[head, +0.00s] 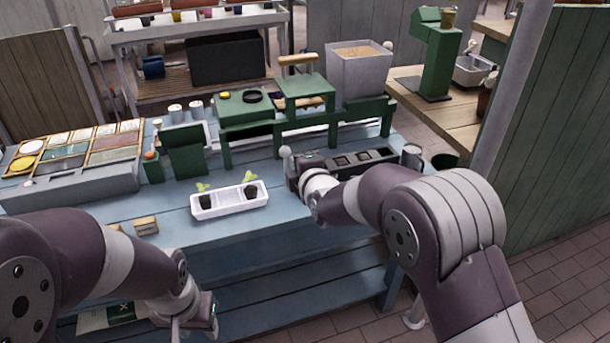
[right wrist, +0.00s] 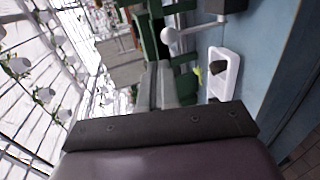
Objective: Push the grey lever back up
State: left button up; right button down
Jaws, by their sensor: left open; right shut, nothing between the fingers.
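The grey lever has a pale ball knob (head: 285,152) and stands at the left end of a dark block on the blue bench. Its knob and rod also show in the right wrist view (right wrist: 168,36), beside the fingers, with a gap between. My right gripper (head: 303,160) is at the bench just right of the lever; my arm partly hides it in the head view. Its fingers (right wrist: 160,85) are shut and empty in the wrist view. I cannot tell whether the fingers touch the lever. My left gripper (head: 196,322) is open and low, in front of the bench.
A white tray (head: 230,204) with small dark pots and seedlings lies left of the lever. The dark block (head: 365,158) with square cells stretches right of it, near a metal cup (head: 411,156). A green frame (head: 305,125) stands behind. Open bench lies around the tray.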

jog(key=v, duration=0.4)
jog(key=shift+s+d+r, duration=0.1)
jog(key=shift+s+r, duration=0.1)
jog(key=shift+r, duration=0.05)
jog(key=shift+s, duration=0.1)
